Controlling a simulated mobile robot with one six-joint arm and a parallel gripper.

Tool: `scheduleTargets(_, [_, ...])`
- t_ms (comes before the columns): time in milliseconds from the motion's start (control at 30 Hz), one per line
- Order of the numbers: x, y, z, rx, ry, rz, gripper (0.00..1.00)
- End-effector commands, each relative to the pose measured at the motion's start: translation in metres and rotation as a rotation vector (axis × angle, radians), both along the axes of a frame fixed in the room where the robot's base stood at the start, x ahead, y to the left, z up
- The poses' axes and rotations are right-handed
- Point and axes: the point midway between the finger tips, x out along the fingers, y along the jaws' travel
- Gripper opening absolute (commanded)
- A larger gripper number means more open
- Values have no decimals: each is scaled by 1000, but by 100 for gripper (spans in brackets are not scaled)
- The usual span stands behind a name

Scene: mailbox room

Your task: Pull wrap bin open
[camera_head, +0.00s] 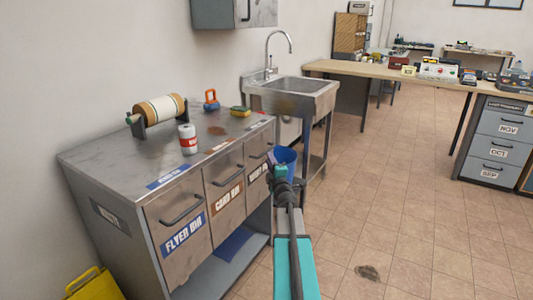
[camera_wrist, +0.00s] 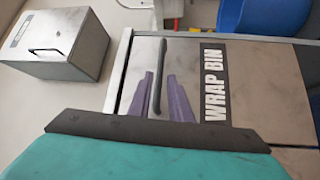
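The wrap bin (camera_head: 257,178) is the rightmost of three grey metal bins in the cabinet front, and its label is partly hidden by my arm in the head view. It looks shut. In the wrist view the wrap bin (camera_wrist: 235,65) shows its label sideways, with a dark bar handle (camera_wrist: 157,70) beside it. My gripper (camera_wrist: 163,75) has two purple fingers spread apart, one on each side of the handle in the picture. I cannot tell whether they touch it. In the head view my gripper (camera_head: 271,158) is at the upper part of this bin.
The flyer bin (camera_head: 182,230) and card bin (camera_head: 226,196) are to the left. A wrap roll (camera_head: 160,109), can (camera_head: 187,140) and sponge (camera_head: 240,112) stand on the cabinet top. A blue bucket (camera_head: 288,158) and sink (camera_head: 292,88) are behind. Tiled floor is free at right.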

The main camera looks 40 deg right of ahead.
Motion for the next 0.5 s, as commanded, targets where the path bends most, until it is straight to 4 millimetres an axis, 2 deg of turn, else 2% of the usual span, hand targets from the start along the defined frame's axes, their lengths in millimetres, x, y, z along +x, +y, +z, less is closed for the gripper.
scheduleTargets(500, [41, -26, 6, -1, -1, 0, 18])
